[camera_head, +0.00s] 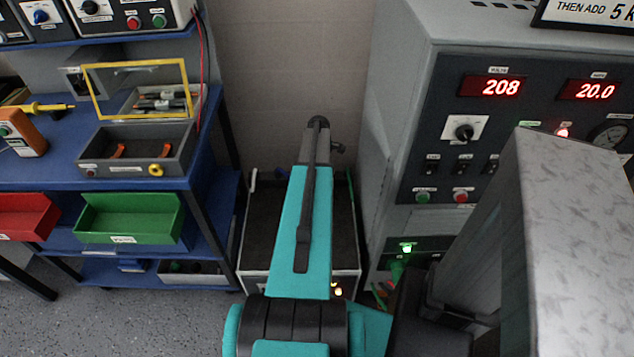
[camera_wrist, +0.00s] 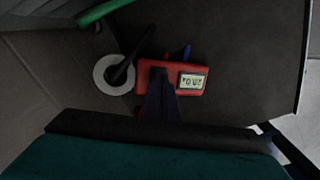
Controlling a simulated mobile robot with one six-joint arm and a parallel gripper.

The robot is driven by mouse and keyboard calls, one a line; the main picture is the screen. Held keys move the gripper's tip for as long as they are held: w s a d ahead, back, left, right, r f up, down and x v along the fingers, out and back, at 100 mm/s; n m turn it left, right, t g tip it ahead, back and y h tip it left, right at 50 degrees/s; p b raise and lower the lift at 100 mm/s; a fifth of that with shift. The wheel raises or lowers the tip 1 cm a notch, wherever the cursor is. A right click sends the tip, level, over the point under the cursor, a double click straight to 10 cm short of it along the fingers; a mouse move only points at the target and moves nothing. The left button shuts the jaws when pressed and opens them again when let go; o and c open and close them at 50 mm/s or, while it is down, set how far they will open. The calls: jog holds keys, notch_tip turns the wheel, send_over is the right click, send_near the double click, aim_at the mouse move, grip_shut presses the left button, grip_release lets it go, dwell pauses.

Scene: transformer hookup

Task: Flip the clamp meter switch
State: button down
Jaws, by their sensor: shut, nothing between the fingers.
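The clamp meter is a red box (camera_wrist: 147,84) with a pale lit display (camera_wrist: 192,81) on its right side, seen in the wrist view on a dark surface. The display's digits are too small to read surely. My gripper (camera_wrist: 162,76) is shut and empty, with its dark fingertips over the red body, left of the display. I cannot tell whether they touch it. The fingers cover part of the meter, and the switch cannot be made out. Blue and red bits show at the meter's upper edge. In the head view my arm hides the meter.
A white ring (camera_wrist: 101,76) with a dark bar across it lies left of the meter. A green tube (camera_wrist: 103,11) runs above. In the head view, a grey control cabinet (camera_head: 399,107) stands right and a blue shelf rack (camera_head: 60,170) with bins stands left.

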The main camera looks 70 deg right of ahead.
jog(key=shift+f, duration=0.4)
dwell(0.4)
jog(key=shift+r, duration=0.1)
notch_tip(320, 180, up, 7)
jog(key=p, duration=0.3)
dwell(1.0)
dwell(0.4)
